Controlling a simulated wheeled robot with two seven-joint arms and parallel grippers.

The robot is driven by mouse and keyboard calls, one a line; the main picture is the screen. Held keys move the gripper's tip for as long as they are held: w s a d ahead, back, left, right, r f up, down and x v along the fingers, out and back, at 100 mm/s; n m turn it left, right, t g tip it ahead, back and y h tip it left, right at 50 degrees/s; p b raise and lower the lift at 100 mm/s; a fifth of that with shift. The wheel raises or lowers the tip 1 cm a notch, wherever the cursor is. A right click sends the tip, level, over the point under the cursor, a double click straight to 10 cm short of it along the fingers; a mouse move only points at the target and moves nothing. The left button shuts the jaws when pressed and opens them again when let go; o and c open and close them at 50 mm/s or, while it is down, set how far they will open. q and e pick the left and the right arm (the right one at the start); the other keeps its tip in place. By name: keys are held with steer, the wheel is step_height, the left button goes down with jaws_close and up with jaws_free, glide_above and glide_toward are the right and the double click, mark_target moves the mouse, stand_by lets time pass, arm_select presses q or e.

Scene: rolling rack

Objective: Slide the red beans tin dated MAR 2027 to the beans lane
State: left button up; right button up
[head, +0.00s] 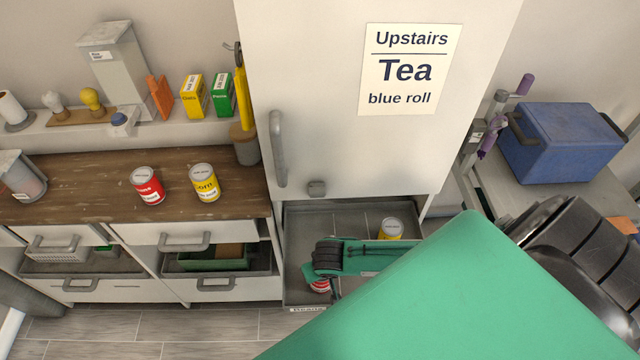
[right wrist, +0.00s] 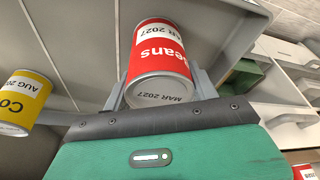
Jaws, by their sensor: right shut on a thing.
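The red beans tin (right wrist: 160,60) reads MAR 2027 in the right wrist view, on its label and its end. My right gripper (right wrist: 160,85) is shut on it, one finger on each side. In the head view the red tin (head: 320,286) is mostly hidden under my right gripper (head: 325,278), near the front left of the pulled-out grey tray (head: 340,218). A label reading Beans (head: 308,309) is on the tray's front edge at the left. My left gripper is not in view.
A yellow tin (head: 391,229) stands farther back and right in the tray; it also shows in the right wrist view (right wrist: 22,104). Thin lines divide the tray floor. Another red tin (head: 147,186) and a yellow corn tin (head: 204,182) stand on the wooden counter (head: 80,190).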

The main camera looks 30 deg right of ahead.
steer(key=shift+s+a, duration=0.45)
steer(key=shift+s, duration=0.2)
steer(key=o, duration=1.4)
steer(key=b+v, duration=0.1)
steer(key=v, duration=1.2)
steer(key=shift+d+r+b, duration=0.1)
steer(key=shift+r+b, duration=0.2)
steer(key=shift+r, duration=0.1)
